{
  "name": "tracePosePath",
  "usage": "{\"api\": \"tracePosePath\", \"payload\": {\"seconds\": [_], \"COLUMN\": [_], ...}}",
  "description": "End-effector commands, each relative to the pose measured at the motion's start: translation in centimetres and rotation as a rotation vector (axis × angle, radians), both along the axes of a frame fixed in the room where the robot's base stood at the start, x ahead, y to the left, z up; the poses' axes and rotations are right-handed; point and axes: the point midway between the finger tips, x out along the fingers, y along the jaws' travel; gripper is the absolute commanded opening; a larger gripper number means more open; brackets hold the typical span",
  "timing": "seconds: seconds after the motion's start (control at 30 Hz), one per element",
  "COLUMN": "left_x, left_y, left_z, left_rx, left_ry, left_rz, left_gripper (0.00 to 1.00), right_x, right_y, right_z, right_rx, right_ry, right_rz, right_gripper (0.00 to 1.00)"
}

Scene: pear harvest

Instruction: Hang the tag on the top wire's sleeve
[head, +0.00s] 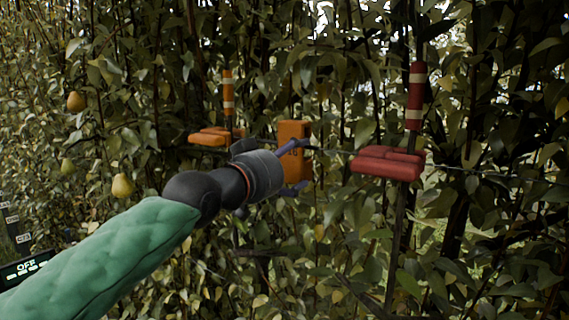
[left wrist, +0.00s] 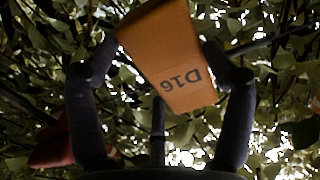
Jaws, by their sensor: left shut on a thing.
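My left gripper (head: 300,166) is in the middle of the head view, its fingers on either side of an orange tag (head: 294,132). In the left wrist view the tag (left wrist: 165,50) sits between the two fingers and bears the print "D16", seen upside down. The gripper is shut on it. A thin wire (head: 335,151) runs near the tag towards a red padded piece (head: 388,163) on the right. An orange padded piece (head: 208,139) is to the left, behind the gripper. I cannot tell which part is the sleeve, or whether the tag touches the wire. My right gripper is out of view.
A red banded marker (head: 415,97) stands above the red piece, and an orange banded one (head: 228,93) above the orange piece. Dense leaves and stems fill the background. Pears (head: 122,185) hang at the left.

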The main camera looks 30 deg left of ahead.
Motion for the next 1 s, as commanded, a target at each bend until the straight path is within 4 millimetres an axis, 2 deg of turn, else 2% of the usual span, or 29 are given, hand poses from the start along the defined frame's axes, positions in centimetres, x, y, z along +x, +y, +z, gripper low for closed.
{"api": "tracePosePath", "payload": {"seconds": [0.07,0.4,0.9,0.93,1.0], "left_x": [0.5,0.3,0.3,0.3,0.3], "left_y": [0.0,0.0,0.0,0.0,0.0], "left_z": [-0.2,-2.4,-2.8,-2.8,-2.8], "left_rx": [0.000,0.000,-0.001,-0.001,-0.001], "left_ry": [-0.001,-0.001,-0.001,-0.001,-0.001], "left_rz": [0.000,0.000,0.000,0.000,0.000], "left_gripper": [0.48,0.48,0.48,0.84,1.00], "right_x": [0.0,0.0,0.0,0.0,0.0], "right_y": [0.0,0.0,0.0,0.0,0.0], "right_z": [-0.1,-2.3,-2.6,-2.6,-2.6], "right_rx": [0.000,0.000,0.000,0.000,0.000], "right_ry": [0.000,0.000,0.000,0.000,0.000], "right_rz": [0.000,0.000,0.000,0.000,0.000], "right_gripper": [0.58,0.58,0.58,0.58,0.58]}}
